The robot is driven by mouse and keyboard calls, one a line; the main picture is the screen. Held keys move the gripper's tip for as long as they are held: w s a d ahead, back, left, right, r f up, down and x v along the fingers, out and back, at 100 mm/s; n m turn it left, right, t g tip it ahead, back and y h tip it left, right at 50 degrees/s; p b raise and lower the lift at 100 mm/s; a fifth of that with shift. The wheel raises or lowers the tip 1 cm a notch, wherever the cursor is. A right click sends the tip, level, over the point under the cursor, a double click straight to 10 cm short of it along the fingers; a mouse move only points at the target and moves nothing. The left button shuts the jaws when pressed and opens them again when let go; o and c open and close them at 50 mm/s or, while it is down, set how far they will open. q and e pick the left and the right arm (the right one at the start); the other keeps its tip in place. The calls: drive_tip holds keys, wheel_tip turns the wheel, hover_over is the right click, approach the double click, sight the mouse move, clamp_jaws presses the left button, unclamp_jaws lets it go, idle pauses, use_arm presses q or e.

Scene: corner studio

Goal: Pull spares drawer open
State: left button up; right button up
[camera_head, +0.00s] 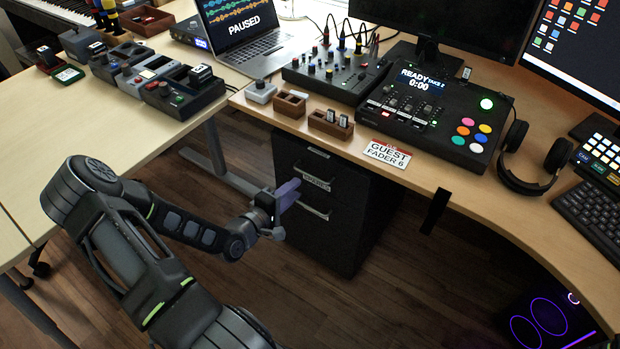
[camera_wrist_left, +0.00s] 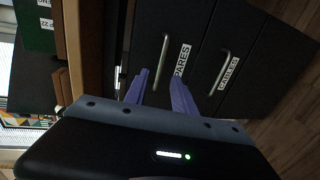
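The black drawer cabinet (camera_head: 345,225) stands under the desk, its drawers looking shut. In the left wrist view the spares drawer (camera_wrist_left: 192,25) shows its white SPARES label (camera_wrist_left: 182,60) and a metal bar handle (camera_wrist_left: 161,62). The drawer below it has a CABLES label (camera_wrist_left: 224,86). My left gripper (camera_head: 289,192) is in front of the cabinet, pointing at its face. In the left wrist view its two purple fingers (camera_wrist_left: 159,77) are apart, with the spares handle ahead between their tips. Whether they touch the handle cannot be told. My right gripper is not in view.
The desk edge (camera_head: 390,172) overhangs the cabinet just above my left gripper. The desk carries a mixer (camera_head: 338,75), a control console (camera_head: 435,112) and headphones (camera_head: 530,165). A desk leg (camera_head: 216,150) stands left of the cabinet. The wooden floor (camera_head: 290,285) before the cabinet is clear.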

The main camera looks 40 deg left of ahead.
use_arm(q)
drive_tip(key=shift+w, duration=0.1)
drive_tip(key=b+x, duration=0.1)
drive_tip(key=x, duration=0.6)
drive_tip(key=shift+w, duration=0.35)
clamp_jaws()
drive_tip(key=shift+f, duration=0.1)
idle(1.0)
